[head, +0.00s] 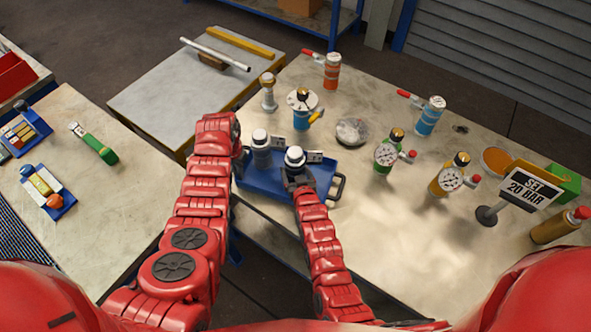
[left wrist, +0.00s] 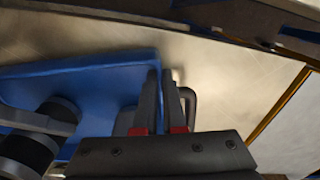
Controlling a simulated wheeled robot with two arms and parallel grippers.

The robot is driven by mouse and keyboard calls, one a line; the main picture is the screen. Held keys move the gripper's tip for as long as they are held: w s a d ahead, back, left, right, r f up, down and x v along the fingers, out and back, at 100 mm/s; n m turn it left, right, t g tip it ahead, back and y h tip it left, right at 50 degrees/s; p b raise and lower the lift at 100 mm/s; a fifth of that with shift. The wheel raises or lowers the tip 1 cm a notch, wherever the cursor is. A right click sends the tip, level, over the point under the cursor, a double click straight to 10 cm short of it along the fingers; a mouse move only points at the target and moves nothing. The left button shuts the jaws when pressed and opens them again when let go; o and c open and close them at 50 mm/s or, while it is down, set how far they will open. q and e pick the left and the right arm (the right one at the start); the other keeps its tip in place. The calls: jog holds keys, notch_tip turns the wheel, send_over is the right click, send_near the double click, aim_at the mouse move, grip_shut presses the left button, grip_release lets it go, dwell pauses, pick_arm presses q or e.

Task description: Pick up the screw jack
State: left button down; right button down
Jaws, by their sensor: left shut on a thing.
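Two squat grey bodies with pale round tops, which look like screw jacks, stand in a blue tray (head: 262,188): one at the left (head: 261,150), one at the right (head: 295,157). A similar slim pale piece (head: 268,92) stands on the table behind; I cannot tell for certain which one is the screw jack.
Gauge fittings (head: 386,152) and red-handled valves (head: 428,115) stand on the right table. A sign reading "SET 20 BAR" (head: 528,187) stands near its right end. A round metal disc (head: 352,131) lies behind the tray. The table's front middle is bare.

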aim_at(295, 153)
notch_tip(295, 153, up, 10)
jog(key=shift+r, duration=0.1)
dwell(0.4)
pick_arm(q)
jog(key=c, duration=0.9)
grip_release()
pick_arm(e)
jog(key=shift+w, duration=0.1)
pick_arm(q)
jog(key=shift+r, duration=0.1)
jog(key=shift+w+r, duration=0.15)
jog(key=shift+r, duration=0.35)
notch_tip(295, 153, up, 11)
jog(key=shift+f, duration=0.1)
